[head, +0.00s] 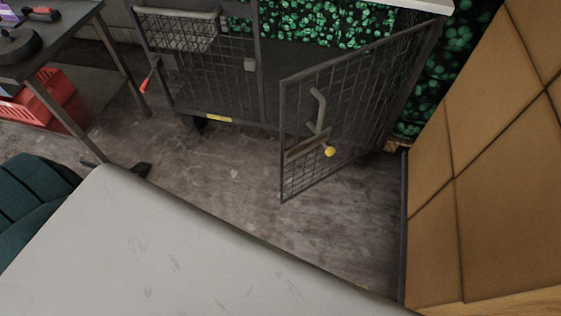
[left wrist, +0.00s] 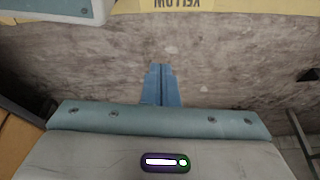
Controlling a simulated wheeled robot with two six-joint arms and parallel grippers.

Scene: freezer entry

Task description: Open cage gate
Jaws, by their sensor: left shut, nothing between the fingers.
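The cage gate (head: 360,105) is a dark wire-mesh panel in the head view, right of centre. It stands swung out at an angle from the dark mesh cage (head: 215,80), with its free edge towards the left and near side. A grey bar handle (head: 318,110) is on the gate, with a yellow knob (head: 330,151) below it. My left gripper (left wrist: 160,68) shows only in the left wrist view; its blue fingers are shut and empty above bare floor. Neither gripper is in the head view, and the gate is not recognisable in the wrist view.
A dark table (head: 50,38) with a red crate (head: 60,95) beneath stands at the left. A tan panelled wall (head: 490,170) closes the right side. Floor (head: 230,175) is clear before the cage. A yellow lettered strip (left wrist: 165,5) crosses the wrist view's top.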

